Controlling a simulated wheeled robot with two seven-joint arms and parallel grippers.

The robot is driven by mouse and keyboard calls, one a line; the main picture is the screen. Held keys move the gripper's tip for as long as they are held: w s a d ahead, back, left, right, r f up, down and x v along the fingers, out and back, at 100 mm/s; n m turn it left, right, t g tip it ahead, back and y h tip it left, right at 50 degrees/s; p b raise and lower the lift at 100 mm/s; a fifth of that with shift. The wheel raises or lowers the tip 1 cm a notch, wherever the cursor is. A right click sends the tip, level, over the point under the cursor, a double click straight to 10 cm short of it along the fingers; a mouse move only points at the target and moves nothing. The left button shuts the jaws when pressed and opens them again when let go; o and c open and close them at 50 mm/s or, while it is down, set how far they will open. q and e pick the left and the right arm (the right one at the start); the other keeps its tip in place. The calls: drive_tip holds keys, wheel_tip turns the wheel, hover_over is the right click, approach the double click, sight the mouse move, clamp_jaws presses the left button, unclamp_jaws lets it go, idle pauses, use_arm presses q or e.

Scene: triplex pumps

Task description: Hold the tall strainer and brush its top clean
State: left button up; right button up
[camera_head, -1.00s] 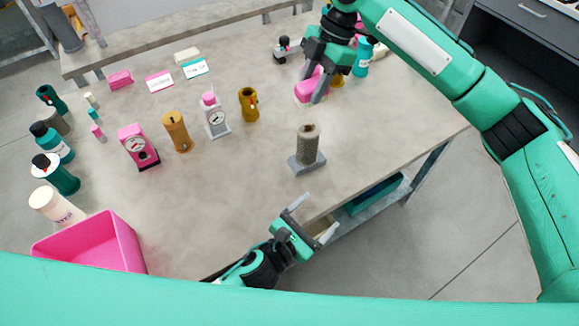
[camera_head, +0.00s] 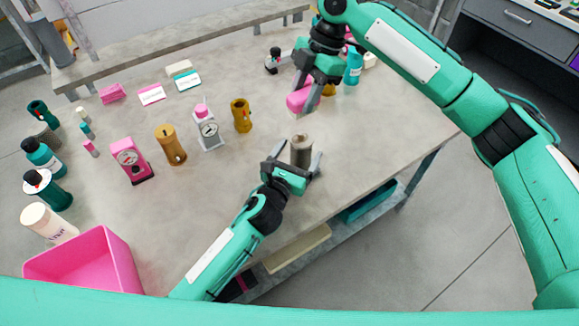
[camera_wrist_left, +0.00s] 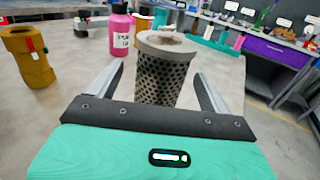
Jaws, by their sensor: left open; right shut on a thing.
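The tall strainer (camera_head: 302,148) is a grey perforated cylinder standing upright on the table. Its round top with brown grime inside shows in the left wrist view (camera_wrist_left: 168,42). My left gripper (camera_head: 296,158) is open, its fingers reaching toward either side of the strainer; the wrist view shows the strainer between and just beyond the fingertips (camera_wrist_left: 165,82). I cannot make out bristles. The strainer's base is hidden by my left gripper in the head view.
A pink bin (camera_head: 88,262) sits at the near left. A white gauge unit (camera_head: 209,132), a pink gauge unit (camera_head: 131,160), brown fitting (camera_head: 170,146) and ochre fitting (camera_head: 241,115) stand left of the strainer. The table to the strainer's right is clear.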

use_arm(q)
drive_tip(key=shift+x, duration=1.75)
drive_tip(key=c, duration=1.1)
